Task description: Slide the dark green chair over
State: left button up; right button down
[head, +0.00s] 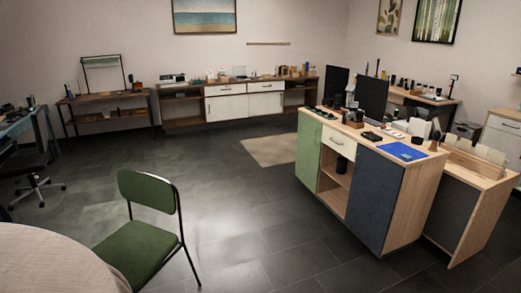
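The dark green chair (137,248) stands on the dark tiled floor in the lower left of the head view. It has a green backrest, a green seat and thin dark metal legs. The backrest is on the right-hand, far side of the seat. Neither of my grippers is in view.
A wooden cabinet island (398,195) with green and dark blue doors and monitors on top stands on the right. A long low sideboard (228,105) lines the back wall. A black office chair (35,182) is at far left. The floor (225,205) between is clear.

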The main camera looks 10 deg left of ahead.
aim_at(138, 250)
jog(key=i+u, duration=0.15)
jog(key=i, duration=0.55)
jog(key=i+l+u, duration=0.2)
jog(key=i, duration=0.45)
jog(key=i+u, duration=0.4)
jog(key=i+l+u, duration=0.15)
jog(key=u, duration=0.25)
jog(key=i+l+u, duration=0.6)
jog(key=u, duration=0.15)
jog(key=i+l+u, duration=0.2)
jog(key=u, duration=0.3)
jog(key=i+l+u, duration=0.25)
jog(key=u, duration=0.2)
jog(key=i+l+u, duration=0.15)
jog(key=l+u, duration=0.8)
jog(key=i+j, duration=0.05)
